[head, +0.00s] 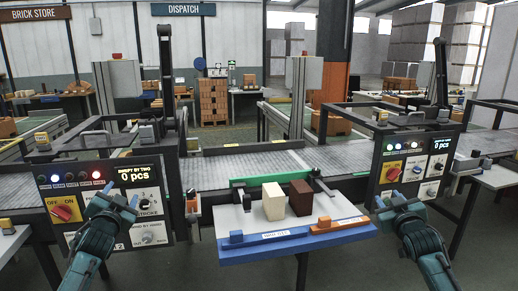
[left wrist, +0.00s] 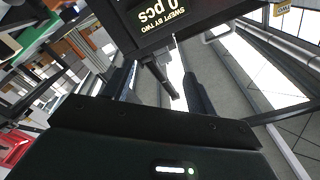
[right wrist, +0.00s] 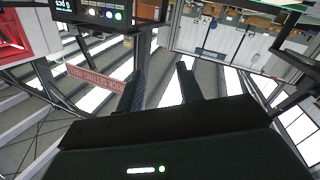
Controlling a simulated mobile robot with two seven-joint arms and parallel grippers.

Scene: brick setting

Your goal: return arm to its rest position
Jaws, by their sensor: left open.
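My left gripper (head: 121,198) hangs in front of the left control panel (head: 108,203) in the head view. Its two fingers stand apart in the left wrist view (left wrist: 158,88), with nothing between them. My right gripper (head: 389,199) is in front of the lower part of the right control panel (head: 412,170). Its fingers are also spread and empty in the right wrist view (right wrist: 160,85). Neither gripper visibly holds anything. Whether the fingertips touch the panels cannot be told.
Between the arms, a white-topped tray table with a blue front edge (head: 290,243) carries a cream block (head: 273,201) and a brown block (head: 300,198). A conveyor (head: 270,162) runs behind it. Red knobs (head: 62,213) (head: 393,173) sit on the panels.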

